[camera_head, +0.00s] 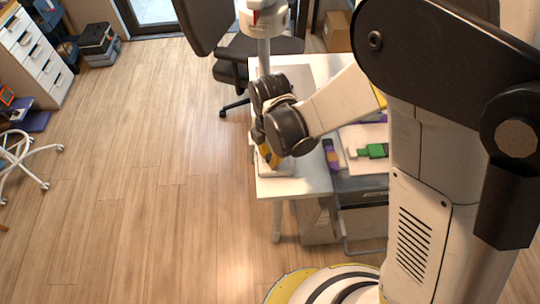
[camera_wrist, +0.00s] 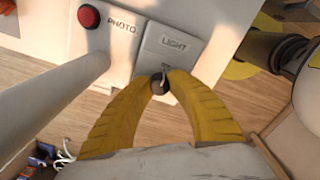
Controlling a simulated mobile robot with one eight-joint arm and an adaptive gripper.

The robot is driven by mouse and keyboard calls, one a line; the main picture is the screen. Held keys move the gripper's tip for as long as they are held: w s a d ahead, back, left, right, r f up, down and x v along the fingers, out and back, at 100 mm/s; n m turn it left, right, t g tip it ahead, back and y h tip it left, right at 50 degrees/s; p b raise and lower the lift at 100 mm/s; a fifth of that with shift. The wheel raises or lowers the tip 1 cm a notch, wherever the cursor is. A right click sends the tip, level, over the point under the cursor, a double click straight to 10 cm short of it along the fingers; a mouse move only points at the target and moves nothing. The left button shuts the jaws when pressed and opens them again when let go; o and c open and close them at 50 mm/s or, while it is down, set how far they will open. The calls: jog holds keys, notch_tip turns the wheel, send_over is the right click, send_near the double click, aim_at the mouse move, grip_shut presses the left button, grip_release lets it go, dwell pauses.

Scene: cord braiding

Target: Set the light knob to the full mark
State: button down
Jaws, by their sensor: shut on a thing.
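The dark round light knob (camera_wrist: 158,86) sits at the near end of a grey panel (camera_wrist: 172,46) lettered "LIGHT" in the wrist view. My gripper (camera_wrist: 161,84) has its two yellow fingers closed in on the knob, one on each side. A small pale mark shows on the panel just above the knob, but no full mark can be read. In the head view my gripper (camera_head: 269,155) is at the left side of the white table; there the arm hides the knob.
A red button (camera_wrist: 89,16) lettered "PHOTO" is left of the light panel, and a pale post (camera_wrist: 50,98) rises beside it.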

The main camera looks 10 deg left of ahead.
jog(key=m, duration=0.3)
jog(key=shift+m+b, duration=0.4)
jog(key=m, duration=0.4)
jog(key=shift+b, duration=0.35)
jog(key=m, duration=0.8)
jog(key=shift+m+b, duration=0.3)
jog(key=shift+b, duration=0.1)
jog(key=m, duration=0.3)
jog(key=shift+m, duration=0.3)
jog(key=m, duration=0.3)
jog(key=shift+m, duration=0.4)
jog(key=m, duration=0.4)
jog(key=shift+b, duration=0.35)
jog(key=shift+m, duration=2)
